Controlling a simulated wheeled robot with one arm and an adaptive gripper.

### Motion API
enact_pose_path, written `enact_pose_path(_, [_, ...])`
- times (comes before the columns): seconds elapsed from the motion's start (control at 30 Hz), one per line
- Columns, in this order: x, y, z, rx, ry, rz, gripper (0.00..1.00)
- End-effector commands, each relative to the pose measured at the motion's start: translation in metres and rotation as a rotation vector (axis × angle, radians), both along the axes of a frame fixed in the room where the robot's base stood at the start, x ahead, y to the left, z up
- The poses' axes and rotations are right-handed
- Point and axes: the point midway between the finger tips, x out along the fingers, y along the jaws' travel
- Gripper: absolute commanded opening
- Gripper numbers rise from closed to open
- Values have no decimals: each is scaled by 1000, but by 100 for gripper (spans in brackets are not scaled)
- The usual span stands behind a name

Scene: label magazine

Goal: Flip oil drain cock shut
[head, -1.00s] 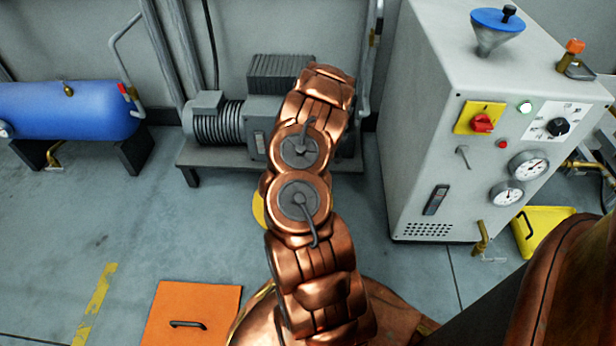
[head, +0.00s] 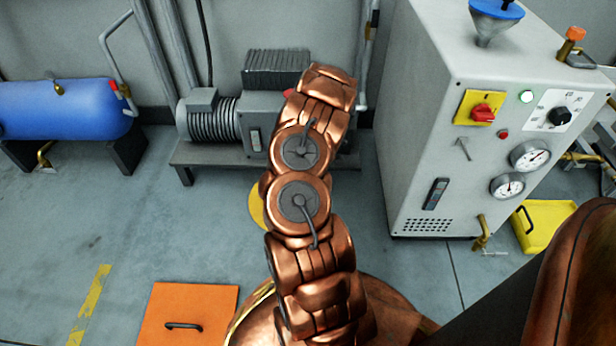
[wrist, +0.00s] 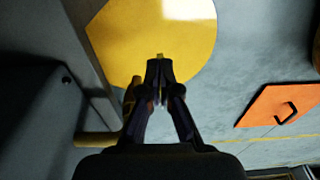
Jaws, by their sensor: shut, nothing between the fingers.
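In the wrist view, my gripper (wrist: 159,72) is shut and empty, its fingertips over a yellow disc on the floor (wrist: 150,35). A brass pipe (wrist: 95,139) enters from the left, beside the gripper, with a brass piece (wrist: 130,92) close to the left finger. These look like the drain cock and its handle, partly hidden by the fingers; I cannot tell whether they touch. In the head view my arm hides the gripper and this fitting; the yellow disc's edge (head: 257,208) shows beside the arm.
A motor-pump unit (head: 212,118) stands on a low bench behind my arm. A grey cabinet (head: 430,150) with a low brass cock (head: 482,233) is at right. A blue tank (head: 65,110) is at left. An orange floor plate (head: 188,312) lies in front.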

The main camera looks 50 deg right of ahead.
Motion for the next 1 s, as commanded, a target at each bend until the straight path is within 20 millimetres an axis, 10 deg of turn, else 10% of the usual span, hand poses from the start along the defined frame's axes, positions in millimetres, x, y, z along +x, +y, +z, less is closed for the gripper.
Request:
enact_pose_path(0.37, [0, 0, 5, 1, -1, 0, 0])
enact_pose_path(1.0, [-37, -26, 97, -2, -3, 5, 0])
